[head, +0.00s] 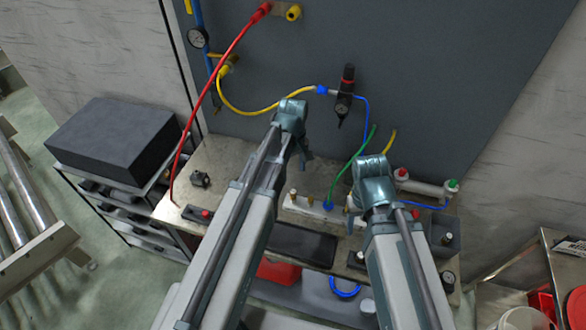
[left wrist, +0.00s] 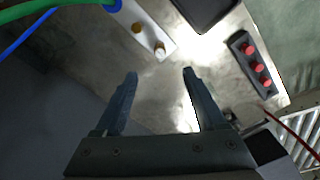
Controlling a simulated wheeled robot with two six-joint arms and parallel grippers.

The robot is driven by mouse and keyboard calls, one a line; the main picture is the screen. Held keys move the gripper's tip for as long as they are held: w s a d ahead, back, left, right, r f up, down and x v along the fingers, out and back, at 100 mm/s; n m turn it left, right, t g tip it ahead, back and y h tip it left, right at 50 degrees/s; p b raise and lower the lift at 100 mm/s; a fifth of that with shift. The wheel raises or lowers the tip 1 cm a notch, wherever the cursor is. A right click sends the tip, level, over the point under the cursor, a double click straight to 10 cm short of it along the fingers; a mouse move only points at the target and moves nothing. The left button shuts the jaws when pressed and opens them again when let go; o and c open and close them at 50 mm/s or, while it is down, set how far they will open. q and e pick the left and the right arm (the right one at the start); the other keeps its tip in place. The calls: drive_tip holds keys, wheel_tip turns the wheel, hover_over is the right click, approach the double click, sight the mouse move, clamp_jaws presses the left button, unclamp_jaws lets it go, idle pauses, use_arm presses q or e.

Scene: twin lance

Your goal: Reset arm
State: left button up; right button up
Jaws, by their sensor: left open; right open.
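My left gripper (head: 305,154) is raised over the metal workbench (head: 222,165) in the head view, mostly hidden by its own wrist. In the left wrist view my left gripper (left wrist: 159,73) has its two fingers spread, with nothing between them and the bench top below. My right gripper (head: 352,203) is over the right part of the bench, partly hidden behind its wrist. It is open, and I see nothing held in it.
A white manifold (head: 300,204) with brass fittings and a black tray (head: 305,245) lie under the arms. Green (head: 352,160), blue (head: 367,125), yellow (head: 262,112) and red (head: 219,75) hoses hang near the grippers. A grey panel (head: 420,60) stands behind. A black box (head: 115,135) is left.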

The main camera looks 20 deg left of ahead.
use_arm(q)
wheel_tip(320, 180, up, 3)
drive_tip(key=shift+f+p, duration=0.1)
drive_tip(key=shift+p, duration=0.75)
use_arm(e)
wheel_tip(320, 180, up, 3)
drive_tip(key=shift+f, duration=0.1)
wheel_tip(320, 180, down, 12)
drive_tip(key=b, duration=1.1)
drive_tip(key=shift+r, duration=0.25)
drive_tip(key=shift+b, duration=0.3)
use_arm(q)
drive_tip(key=s+d+f+m+y, duration=0.1)
drive_tip(key=s+d+f+m, duration=0.9)
drive_tip(key=s+m, duration=0.3)
drive_tip(key=shift+s+d+f+m, duration=0.25)
drive_tip(key=shift+s+f+m, duration=0.05)
drive_tip(key=shift+s+f, duration=0.35)
